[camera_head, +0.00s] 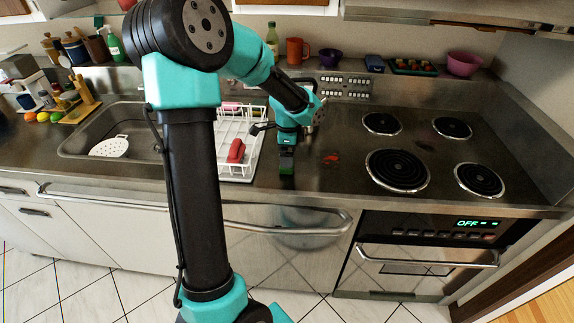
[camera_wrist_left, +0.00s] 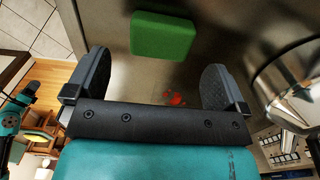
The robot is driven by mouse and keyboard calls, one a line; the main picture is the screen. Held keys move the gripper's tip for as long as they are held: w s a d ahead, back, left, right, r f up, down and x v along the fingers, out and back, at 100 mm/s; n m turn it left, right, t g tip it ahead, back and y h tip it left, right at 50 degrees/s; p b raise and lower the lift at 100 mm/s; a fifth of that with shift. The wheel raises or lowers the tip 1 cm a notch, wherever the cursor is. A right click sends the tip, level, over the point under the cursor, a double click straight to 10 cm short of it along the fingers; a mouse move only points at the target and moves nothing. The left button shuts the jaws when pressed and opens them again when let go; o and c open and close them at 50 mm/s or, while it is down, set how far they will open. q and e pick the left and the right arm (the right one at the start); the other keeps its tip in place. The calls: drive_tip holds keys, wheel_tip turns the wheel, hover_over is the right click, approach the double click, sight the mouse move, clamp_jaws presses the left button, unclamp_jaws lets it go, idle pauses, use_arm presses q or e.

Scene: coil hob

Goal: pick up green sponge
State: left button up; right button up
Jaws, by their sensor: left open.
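The green sponge (camera_wrist_left: 162,37) lies on the steel counter in the left wrist view, a plain green block. My left gripper (camera_wrist_left: 155,75) is open and empty. The sponge is just beyond its fingertips, roughly in line with the gap between them and apart from both fingers. In the head view my left gripper (camera_head: 287,165) points down over the counter between the dish rack and the hob. It largely hides the sponge there. My right gripper is in neither view.
A white dish rack (camera_head: 250,165) with a red item (camera_head: 236,151) stands left of the gripper. A red mark (camera_head: 331,158) is on the counter. The coil hob (camera_head: 397,170) is at right. The sink (camera_head: 75,143) is at left. The counter's front edge is close.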

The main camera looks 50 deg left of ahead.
use_arm(q)
drive_tip(key=shift+s+a+f, duration=0.1)
drive_tip(key=shift+a+f, duration=0.05)
drive_tip(key=shift+f, duration=2.45)
drive_tip(key=c, duration=0.9)
